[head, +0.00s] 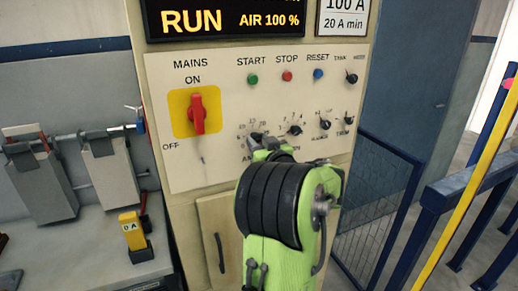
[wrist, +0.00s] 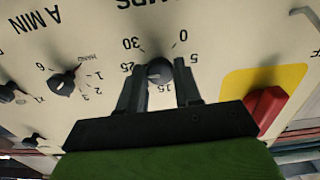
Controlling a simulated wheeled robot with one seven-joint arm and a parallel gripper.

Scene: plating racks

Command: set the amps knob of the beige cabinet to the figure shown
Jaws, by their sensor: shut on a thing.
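The beige cabinet (head: 225,70) stands ahead with its control panel facing me. The dark amps knob (wrist: 158,72) shows in the wrist view, where the panel appears upside down. Figures 0, 5, 15, 25 and 30 are readable around it; I cannot tell clearly where its pointer stands. My gripper (wrist: 157,76) has one finger on each side of the knob and is shut on it. In the head view my gripper (head: 268,146) covers most of the knob and part of its scale. A framed card (head: 345,15) at the top, cut off, reads "100 A" and "20 A min".
A red mains switch (head: 198,113) on a yellow plate is left of the dial, turned to ON. Several small knobs (head: 295,130) sit close on the right. Green, red and blue buttons (head: 287,76) are above. The display (head: 222,18) reads RUN, AIR 100 %. A blue railing (head: 460,190) stands right.

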